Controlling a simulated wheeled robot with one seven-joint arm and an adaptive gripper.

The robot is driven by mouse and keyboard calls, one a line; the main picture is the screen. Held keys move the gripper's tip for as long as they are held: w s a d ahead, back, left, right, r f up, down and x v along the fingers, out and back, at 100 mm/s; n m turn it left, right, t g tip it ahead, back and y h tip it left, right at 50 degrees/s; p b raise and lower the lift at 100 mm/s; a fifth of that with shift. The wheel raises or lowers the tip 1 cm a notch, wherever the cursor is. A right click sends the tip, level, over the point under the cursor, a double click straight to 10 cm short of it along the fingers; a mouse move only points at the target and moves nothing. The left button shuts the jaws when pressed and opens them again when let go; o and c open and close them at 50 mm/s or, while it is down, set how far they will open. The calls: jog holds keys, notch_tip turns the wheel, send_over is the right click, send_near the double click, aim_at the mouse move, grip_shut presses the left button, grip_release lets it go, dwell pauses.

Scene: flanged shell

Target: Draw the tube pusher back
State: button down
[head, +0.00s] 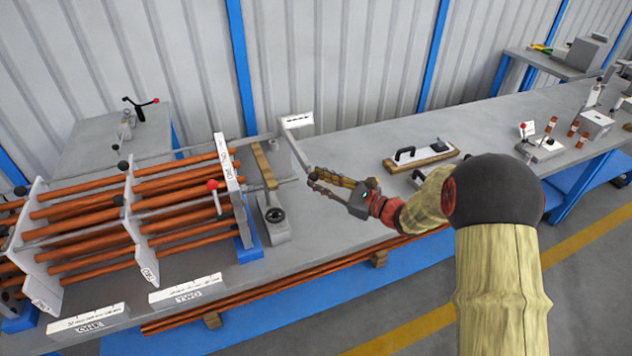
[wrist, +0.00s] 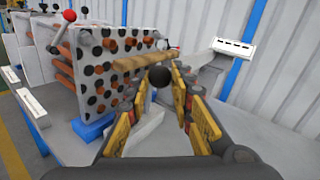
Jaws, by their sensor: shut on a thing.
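The tube pusher shows as a thin grey rod (head: 288,181) that runs from the tube bundle's end plate toward my gripper. It ends in a black ball knob (wrist: 159,76). My gripper (head: 314,181) is shut on this knob; in the wrist view the knob sits between the fingertips. The end plate (wrist: 107,78), with rows of orange and black tube holes, stands just beyond. A wooden bar (head: 264,166) on a grey stand (head: 273,226) lies across the rod's path; I cannot tell if they touch. The fingers hide part of the rod.
A grey arm (head: 296,153) with a white label plate (head: 297,120) rises close behind my gripper. A red-knobbed lever (head: 213,186) stands at the plate. A wooden block with a black handle (head: 420,156) lies farther right.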

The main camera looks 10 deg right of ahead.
jog(key=shift+d, duration=0.15)
jog(key=c, duration=2)
grip_release()
jog(key=shift+o, duration=1.3)
jog(key=shift+w+d, duration=0.1)
jog(key=shift+d, duration=0.1)
jog(key=shift+o, duration=1)
jog(key=shift+a, duration=0.1)
jog(key=v, duration=1.2)
